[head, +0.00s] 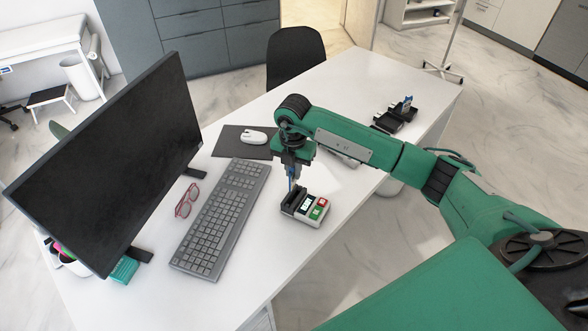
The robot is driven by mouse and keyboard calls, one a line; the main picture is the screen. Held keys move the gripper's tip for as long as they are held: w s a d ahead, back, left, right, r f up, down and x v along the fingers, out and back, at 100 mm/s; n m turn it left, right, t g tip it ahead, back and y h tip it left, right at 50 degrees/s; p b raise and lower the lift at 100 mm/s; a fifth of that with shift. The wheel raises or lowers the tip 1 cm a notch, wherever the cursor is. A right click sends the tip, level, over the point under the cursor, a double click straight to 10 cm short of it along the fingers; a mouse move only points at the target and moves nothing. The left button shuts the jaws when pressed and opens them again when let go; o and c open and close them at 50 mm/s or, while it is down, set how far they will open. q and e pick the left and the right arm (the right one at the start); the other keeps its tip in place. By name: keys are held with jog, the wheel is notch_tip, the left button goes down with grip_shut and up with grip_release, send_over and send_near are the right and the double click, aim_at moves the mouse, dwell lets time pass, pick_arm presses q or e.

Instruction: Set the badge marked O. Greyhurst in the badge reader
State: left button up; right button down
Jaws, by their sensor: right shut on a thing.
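My left gripper is not in view.
A grey keyboard (221,218), red glasses (187,200) and a large monitor (108,165) stand left of the reader. A white mouse (254,137) lies on a dark mat. Black holders (388,122) with another blue card (406,103) sit at the far right.

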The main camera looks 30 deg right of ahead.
jog(key=shift+d+f+m, duration=0.15)
jog(key=shift+f+m, duration=0.1)
jog(key=shift+m, duration=0.35)
jog(key=shift+f+b, duration=1.35)
jog(key=shift+f, duration=0.55)
jog(key=shift+f+b, duration=1.35)
jog(key=shift+f, duration=0.85)
dwell(0.5)
jog(key=c, duration=1.1)
grip_release()
jog(key=shift+r, duration=0.15)
jog(key=shift+r+p, duration=2.35)
jog(key=shift+r, duration=1.05)
